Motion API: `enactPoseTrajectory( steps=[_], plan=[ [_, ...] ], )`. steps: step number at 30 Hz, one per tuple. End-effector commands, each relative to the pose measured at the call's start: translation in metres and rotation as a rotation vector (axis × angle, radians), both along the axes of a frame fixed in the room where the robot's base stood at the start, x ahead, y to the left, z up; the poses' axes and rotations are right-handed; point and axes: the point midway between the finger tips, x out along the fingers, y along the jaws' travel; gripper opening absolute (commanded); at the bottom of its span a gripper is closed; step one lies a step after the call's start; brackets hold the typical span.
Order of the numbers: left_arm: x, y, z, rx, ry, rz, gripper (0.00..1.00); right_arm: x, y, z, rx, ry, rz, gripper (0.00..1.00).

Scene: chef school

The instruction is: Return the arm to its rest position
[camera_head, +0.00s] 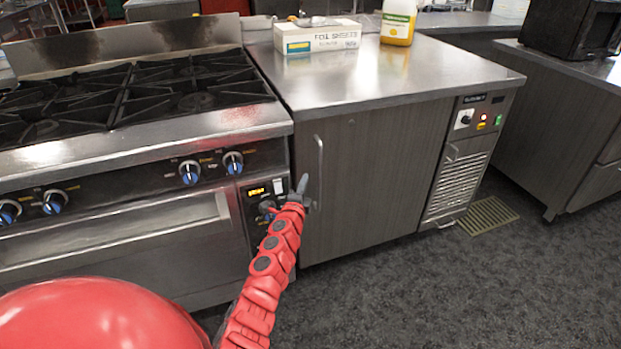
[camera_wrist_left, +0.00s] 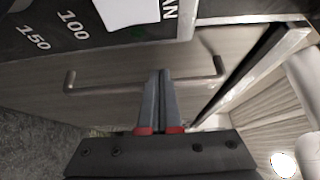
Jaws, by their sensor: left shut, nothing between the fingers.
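My left arm, red and jointed, reaches up from the bottom of the head view. My left gripper (camera_head: 301,184) is at its end, in front of the seam between the stove and the cabinet. In the left wrist view my left gripper (camera_wrist_left: 160,75) has its two grey fingers together, shut and empty. The fingertips overlap the cabinet's bar handle (camera_wrist_left: 85,88) in that picture; I cannot tell whether they touch it. The handle (camera_head: 319,160) stands upright in the head view, just right of the gripper. My right gripper is not in view.
A stove (camera_head: 130,150) with knobs is at left. The grey cabinet (camera_head: 380,170) has a steel top (camera_head: 400,75) bearing a foil box (camera_head: 318,37) and a yellow-white bottle (camera_head: 397,22). A floor grate (camera_head: 487,215) lies at right. The dark floor (camera_head: 430,300) in front is clear.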

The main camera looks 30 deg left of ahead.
Motion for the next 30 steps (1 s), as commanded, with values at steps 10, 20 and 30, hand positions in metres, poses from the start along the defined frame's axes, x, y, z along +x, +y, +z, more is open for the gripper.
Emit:
enactPoseTrajectory(
  steps=[10,20,30],
  plan=[
    [-0.060,-0.012,-0.008,-0.003,0.011,-0.007,0.00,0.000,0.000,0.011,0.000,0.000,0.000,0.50],
    [-0.081,-0.015,-0.009,-0.003,0.010,-0.009,0.00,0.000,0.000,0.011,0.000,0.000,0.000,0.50],
    [-0.079,-0.090,-0.033,-0.160,-0.030,-0.229,0.00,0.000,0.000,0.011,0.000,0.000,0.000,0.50]
  ],
)
